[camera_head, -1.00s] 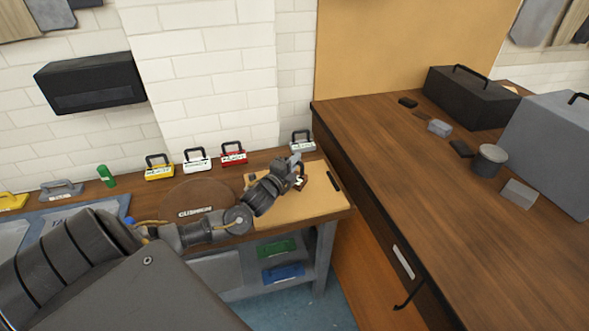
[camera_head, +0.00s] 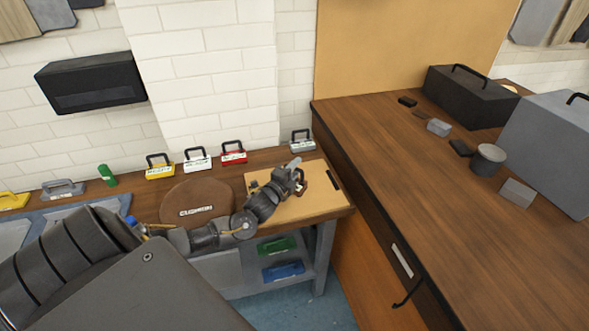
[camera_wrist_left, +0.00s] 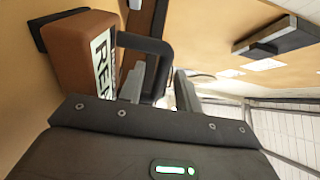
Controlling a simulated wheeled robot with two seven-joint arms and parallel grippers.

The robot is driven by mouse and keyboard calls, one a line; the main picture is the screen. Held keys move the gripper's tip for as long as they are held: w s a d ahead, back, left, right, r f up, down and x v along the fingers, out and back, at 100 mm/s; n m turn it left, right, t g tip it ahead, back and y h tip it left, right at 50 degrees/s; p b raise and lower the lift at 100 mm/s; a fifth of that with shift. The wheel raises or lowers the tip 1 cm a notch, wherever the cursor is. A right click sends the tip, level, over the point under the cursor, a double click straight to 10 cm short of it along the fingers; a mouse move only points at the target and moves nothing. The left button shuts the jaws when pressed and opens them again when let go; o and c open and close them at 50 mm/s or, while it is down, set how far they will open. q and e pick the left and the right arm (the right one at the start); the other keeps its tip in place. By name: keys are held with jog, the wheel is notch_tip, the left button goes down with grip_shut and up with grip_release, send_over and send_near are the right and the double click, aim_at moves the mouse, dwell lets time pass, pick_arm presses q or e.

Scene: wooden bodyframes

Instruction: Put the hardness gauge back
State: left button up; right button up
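A brown block (camera_wrist_left: 82,50) with a white label showing "RE" and a black handle (camera_wrist_left: 145,45) is close in the left wrist view. In the head view this block (camera_head: 302,186) is mostly hidden by my left gripper (camera_head: 297,171) over the tan board. In the wrist view my left gripper (camera_wrist_left: 158,88) is open, with the far side of the handle between its fingers and a visible gap beside it. I cannot read the full label, so I cannot tell whether this is the hardness gauge. My right gripper is not in view.
The tan board (camera_head: 285,209) lies on the wooden bench. Yellow (camera_head: 160,172), white (camera_head: 197,165), red (camera_head: 234,158) and grey (camera_head: 301,147) handled blocks stand along its back. A round brown cushion (camera_head: 205,190) lies left of the board. A taller wooden counter (camera_head: 400,170) stands right.

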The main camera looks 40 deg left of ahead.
pick_arm(q)
jog(key=shift+s+r, duration=0.1)
jog(key=s, duration=0.3)
jog(key=s+d+b, duration=0.1)
jog(key=s, duration=0.6)
jog(key=shift+s+d, duration=0.2)
jog(key=shift+s+r, duration=0.1)
jog(key=shift+s, duration=0.6)
